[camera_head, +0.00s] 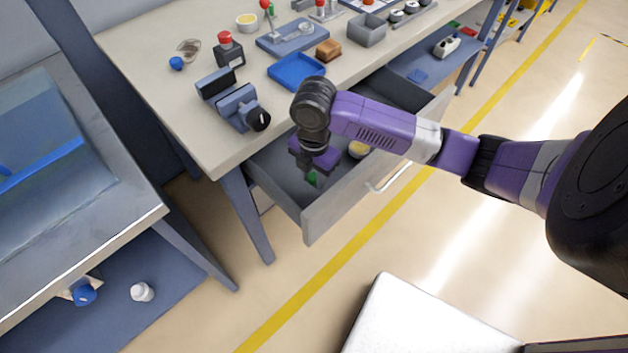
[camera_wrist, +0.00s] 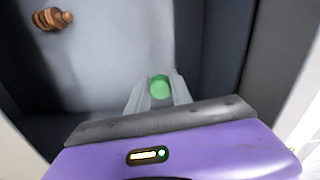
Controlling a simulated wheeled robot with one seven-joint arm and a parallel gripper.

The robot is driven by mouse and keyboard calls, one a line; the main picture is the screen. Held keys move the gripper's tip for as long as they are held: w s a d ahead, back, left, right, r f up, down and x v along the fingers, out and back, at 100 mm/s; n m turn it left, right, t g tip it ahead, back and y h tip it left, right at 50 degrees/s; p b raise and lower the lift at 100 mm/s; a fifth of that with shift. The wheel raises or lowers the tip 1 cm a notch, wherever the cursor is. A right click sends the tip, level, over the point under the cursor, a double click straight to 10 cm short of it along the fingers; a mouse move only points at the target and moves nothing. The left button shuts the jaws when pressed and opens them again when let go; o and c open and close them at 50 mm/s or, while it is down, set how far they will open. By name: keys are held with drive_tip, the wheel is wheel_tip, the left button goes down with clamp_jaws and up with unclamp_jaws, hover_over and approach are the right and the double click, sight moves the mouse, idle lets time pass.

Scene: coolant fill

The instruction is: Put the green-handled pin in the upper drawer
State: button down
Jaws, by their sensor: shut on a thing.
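The green-handled pin (camera_head: 312,178) is at the tips of my gripper (camera_head: 308,172), inside the outline of the open upper drawer (camera_head: 330,205). In the wrist view, the round green end of the pin (camera_wrist: 160,87) sits between the two grey fingers of my gripper (camera_wrist: 158,92). The gripper is shut on it. The drawer's grey floor (camera_wrist: 120,60) and dark walls lie around and below. The pin's shaft is hidden, and I cannot tell whether it touches the drawer floor.
A brown wooden-looking piece (camera_wrist: 54,18) lies in the drawer. A yellowish round thing (camera_head: 358,149) is also inside. A metal-topped table (camera_head: 70,215) is at left.

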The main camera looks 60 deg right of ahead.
sight(314, 176)
drive_tip(key=shift+f, duration=1.2)
drive_tip(key=shift+f, duration=0.15)
drive_tip(key=c, duration=1.1)
unclamp_jaws()
drive_tip(key=shift+c, duration=0.2)
wheel_tip(314, 176, up, 12)
drive_tip(key=shift+r, duration=0.2)
